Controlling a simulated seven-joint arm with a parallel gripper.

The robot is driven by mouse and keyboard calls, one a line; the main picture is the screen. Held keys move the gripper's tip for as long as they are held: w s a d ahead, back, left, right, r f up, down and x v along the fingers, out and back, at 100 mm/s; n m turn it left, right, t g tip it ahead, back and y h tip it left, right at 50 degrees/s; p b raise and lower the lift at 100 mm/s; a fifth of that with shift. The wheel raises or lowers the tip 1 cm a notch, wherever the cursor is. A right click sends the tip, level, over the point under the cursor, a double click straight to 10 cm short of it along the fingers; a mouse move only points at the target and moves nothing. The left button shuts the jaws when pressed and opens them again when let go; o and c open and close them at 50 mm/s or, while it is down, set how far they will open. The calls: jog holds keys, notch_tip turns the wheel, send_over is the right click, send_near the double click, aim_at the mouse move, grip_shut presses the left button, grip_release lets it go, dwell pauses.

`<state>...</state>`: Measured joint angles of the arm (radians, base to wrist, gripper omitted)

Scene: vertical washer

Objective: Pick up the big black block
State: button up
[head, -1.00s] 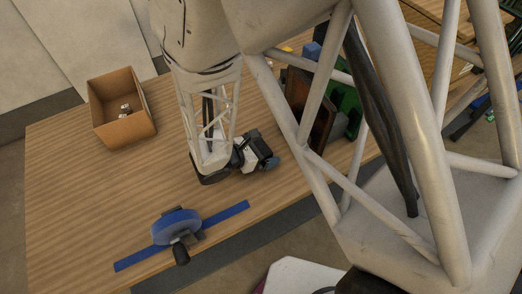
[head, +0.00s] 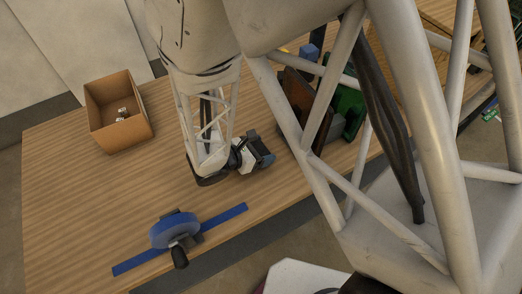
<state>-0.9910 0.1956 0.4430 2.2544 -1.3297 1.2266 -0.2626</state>
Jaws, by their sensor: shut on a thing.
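My gripper (head: 266,158) is at the end of my arm, over the middle right of the wooden table in the head view. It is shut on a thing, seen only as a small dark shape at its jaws. I cannot clearly make out the outline of the big black block there, nor tell jaw from block. I cannot tell whether the held thing touches the table. My arm links hide part of the area around it.
An open cardboard box (head: 118,111) with small metallic parts stands at the back left. A blue round device with a black knob (head: 174,232) sits on a blue strip at the front. Green and brown upright pieces (head: 345,108) stand right of my gripper. The table's left middle is clear.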

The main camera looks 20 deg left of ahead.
aim_at(260, 146)
jog(key=shift+a+r, duration=0.15)
jog(key=shift+r, duration=4.75)
